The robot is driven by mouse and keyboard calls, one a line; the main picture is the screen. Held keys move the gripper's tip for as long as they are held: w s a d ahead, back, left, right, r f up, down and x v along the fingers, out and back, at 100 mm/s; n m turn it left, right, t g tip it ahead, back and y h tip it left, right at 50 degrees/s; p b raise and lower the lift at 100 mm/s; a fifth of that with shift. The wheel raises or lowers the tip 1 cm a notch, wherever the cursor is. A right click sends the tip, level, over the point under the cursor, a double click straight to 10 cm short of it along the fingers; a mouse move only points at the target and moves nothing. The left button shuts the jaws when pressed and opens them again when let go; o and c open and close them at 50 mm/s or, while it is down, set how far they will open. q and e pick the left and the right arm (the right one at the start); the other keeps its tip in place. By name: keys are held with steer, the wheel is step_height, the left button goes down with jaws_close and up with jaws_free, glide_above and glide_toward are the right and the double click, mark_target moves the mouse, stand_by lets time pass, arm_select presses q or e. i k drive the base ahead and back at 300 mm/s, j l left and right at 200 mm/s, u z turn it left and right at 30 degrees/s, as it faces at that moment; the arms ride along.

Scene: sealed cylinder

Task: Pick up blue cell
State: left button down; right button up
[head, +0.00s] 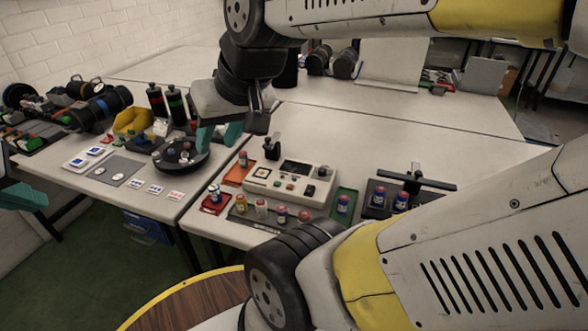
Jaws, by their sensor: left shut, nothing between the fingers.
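Several small cylindrical cells stand on the near right table. Two similar blue cells (378,197) (401,200) stand side by side on a dark tray to the right. Another bluish cell (214,192) stands on a red tray at the left. I cannot tell which one is meant. My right gripper (218,138) hangs above the table, left of the cells, its teal fingers apart and empty. My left gripper (22,196) is at the left edge, partly cut off, shut and empty.
A white instrument box (291,182) stands between the trays, with a row of coloured cells before it. A black round holder (181,157) and a yellow bin (132,121) are on the left table. My own arm covers the lower right.

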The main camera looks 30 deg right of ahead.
mark_target(344, 200)
steer(key=z, duration=1.85)
